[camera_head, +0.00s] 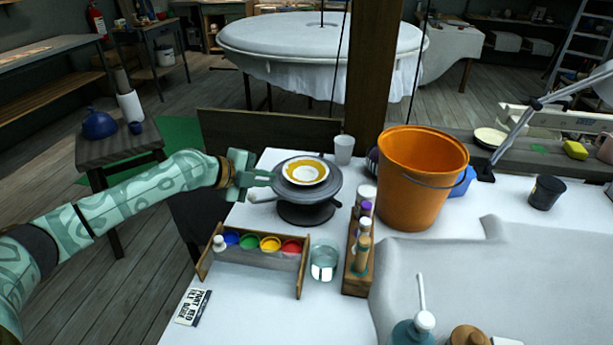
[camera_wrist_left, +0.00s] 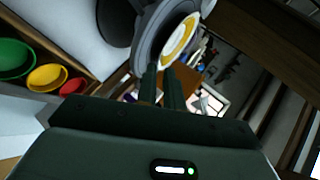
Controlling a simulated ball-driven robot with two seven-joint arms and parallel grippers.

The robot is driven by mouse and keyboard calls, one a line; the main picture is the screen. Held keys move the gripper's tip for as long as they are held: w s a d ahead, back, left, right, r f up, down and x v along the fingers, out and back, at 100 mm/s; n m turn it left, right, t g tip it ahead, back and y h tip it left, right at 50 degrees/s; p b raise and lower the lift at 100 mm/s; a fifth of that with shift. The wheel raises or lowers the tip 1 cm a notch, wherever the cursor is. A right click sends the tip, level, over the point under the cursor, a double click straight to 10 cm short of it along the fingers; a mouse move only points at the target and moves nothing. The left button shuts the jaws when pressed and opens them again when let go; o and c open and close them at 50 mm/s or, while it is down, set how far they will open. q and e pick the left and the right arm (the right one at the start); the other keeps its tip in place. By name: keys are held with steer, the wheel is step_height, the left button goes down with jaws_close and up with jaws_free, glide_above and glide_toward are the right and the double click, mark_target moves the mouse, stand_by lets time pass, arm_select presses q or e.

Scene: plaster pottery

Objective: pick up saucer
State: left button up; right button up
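The saucer (camera_head: 305,171), white with a yellow ring, lies flat on a grey round turntable (camera_head: 323,196) on the white table. My left gripper (camera_head: 272,178) reaches in from the left, level with the saucer's left rim. In the left wrist view the saucer (camera_wrist_left: 178,42) appears steeply tilted just beyond the fingertips (camera_wrist_left: 161,68). The two fingers are close together with a narrow gap. I cannot tell whether the rim is between them. My right gripper is not in view.
A paint tray (camera_head: 300,272) with coloured pots stands in front, with a glass jar (camera_head: 323,262) and a bottle rack (camera_head: 358,255) to its right. A clear cup (camera_head: 344,150) stands behind the turntable. An orange bucket (camera_head: 415,190) stands to the right.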

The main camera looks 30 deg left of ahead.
mark_target(293, 182)
arm_select(q)
steer(key=b+x, duration=0.1)
steer(key=x, duration=0.6)
steer(key=shift+d+f+b, duration=0.1)
steer(key=shift+d+b, duration=0.2)
steer(key=shift+d, duration=0.05)
jaws_close()
